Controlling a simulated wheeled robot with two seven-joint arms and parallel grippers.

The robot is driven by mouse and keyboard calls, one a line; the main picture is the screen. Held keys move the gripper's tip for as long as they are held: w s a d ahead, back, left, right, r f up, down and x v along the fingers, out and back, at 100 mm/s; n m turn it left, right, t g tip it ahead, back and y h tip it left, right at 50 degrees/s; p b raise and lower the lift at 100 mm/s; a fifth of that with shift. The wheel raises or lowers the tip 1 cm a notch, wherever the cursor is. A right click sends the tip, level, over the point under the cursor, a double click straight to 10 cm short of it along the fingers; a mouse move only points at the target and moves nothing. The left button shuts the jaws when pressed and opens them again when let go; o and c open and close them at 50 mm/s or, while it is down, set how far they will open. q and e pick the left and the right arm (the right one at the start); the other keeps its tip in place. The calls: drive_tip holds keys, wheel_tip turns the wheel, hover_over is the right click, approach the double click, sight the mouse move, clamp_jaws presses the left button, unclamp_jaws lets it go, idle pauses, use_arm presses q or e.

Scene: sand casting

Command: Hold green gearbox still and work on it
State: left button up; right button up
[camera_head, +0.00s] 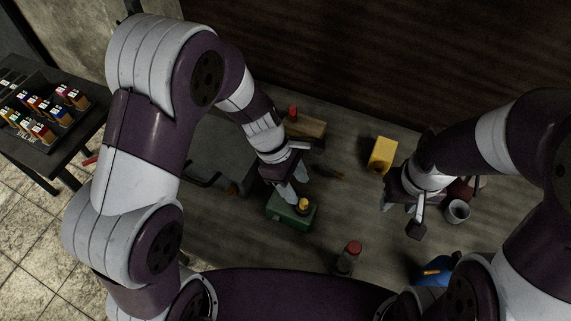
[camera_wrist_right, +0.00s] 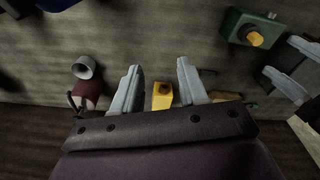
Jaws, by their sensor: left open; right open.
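The green gearbox (camera_head: 284,212) sits on the table in the head view, with a yellow round part (camera_head: 303,204) on it. It also shows at the upper right of the right wrist view (camera_wrist_right: 240,25). My left gripper (camera_head: 293,193) points down at the far edge of the gearbox, open; the head view does not settle whether a finger touches it. My right gripper (camera_head: 402,216) is open and empty, well to the right of the gearbox. In the right wrist view its fingers (camera_wrist_right: 159,66) stand apart with nothing held between them.
A yellow block (camera_head: 382,154) stands at the back, left of my right gripper. A grey cup (camera_head: 458,210) is to its right. A red-capped bottle (camera_head: 349,256) stands at the front, a blue object (camera_head: 436,269) right of it. A wooden block (camera_head: 307,126) lies behind my left gripper.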

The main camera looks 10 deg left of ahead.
sight(304, 201)
use_arm(q)
drive_tip(key=x, duration=0.4)
drive_tip(key=shift+d+f, duration=0.1)
drive_tip(key=shift+f, duration=0.25)
drive_tip(key=shift+s+f, duration=0.15)
drive_tip(key=shift+f, duration=0.1)
drive_tip(key=shift+d+f, duration=0.1)
